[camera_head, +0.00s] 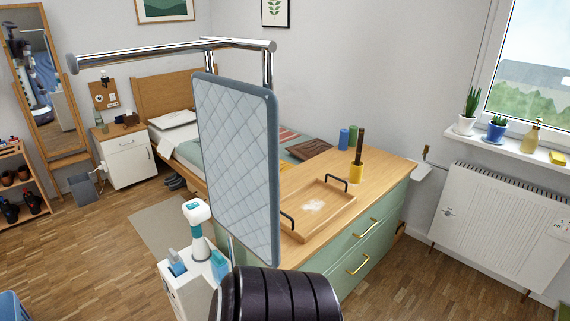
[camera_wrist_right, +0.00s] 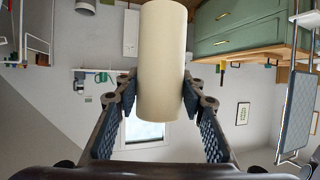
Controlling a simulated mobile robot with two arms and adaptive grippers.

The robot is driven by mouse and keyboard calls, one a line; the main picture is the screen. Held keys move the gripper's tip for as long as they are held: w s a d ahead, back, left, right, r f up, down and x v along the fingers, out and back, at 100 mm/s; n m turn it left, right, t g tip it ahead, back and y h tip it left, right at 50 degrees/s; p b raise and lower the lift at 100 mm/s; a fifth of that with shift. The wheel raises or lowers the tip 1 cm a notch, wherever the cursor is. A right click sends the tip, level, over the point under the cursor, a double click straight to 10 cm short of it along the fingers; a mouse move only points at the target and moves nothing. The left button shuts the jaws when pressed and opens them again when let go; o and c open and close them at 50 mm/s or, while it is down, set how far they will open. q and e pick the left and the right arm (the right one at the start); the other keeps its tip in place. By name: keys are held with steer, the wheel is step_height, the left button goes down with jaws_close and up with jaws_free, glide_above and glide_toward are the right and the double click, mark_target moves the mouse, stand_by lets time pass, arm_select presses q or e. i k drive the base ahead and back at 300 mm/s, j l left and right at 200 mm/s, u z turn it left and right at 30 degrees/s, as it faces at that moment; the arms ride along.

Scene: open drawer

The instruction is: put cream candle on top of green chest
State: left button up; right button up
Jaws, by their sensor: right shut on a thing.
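The cream candle (camera_wrist_right: 161,48) is a pale upright-looking cylinder in the right wrist view. My right gripper (camera_wrist_right: 160,97) is shut on it, with one blue padded finger on each side. The green chest (camera_head: 352,259) stands at centre right in the head view. It has a light wooden top (camera_head: 378,173) and brass handles. In the upside-down right wrist view the chest (camera_wrist_right: 238,36) is at the upper right, apart from the candle. The candle does not show in the head view. My left gripper is in neither view.
On the chest top are a wooden tray (camera_head: 340,201), a yellow cup (camera_head: 356,172) with dark sticks, and blue and green cylinders (camera_head: 348,138). A tall quilted panel (camera_head: 235,160) hides part of the chest. Bare wood shows right of the tray. A radiator (camera_head: 500,225) stands at right.

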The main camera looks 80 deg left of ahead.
mark_target(370, 169)
steer(key=i+j+u, duration=0.25)
steer(key=u, duration=0.2)
steer(key=i+u, duration=0.9)
steer(key=i+l+u, duration=0.25)
steer(key=i+u, duration=0.2)
steer(key=i+j+u, duration=0.2)
steer(key=u, duration=0.25)
steer(key=i+u, duration=0.7)
steer(key=u, duration=0.25)
steer(key=i+z, duration=0.25)
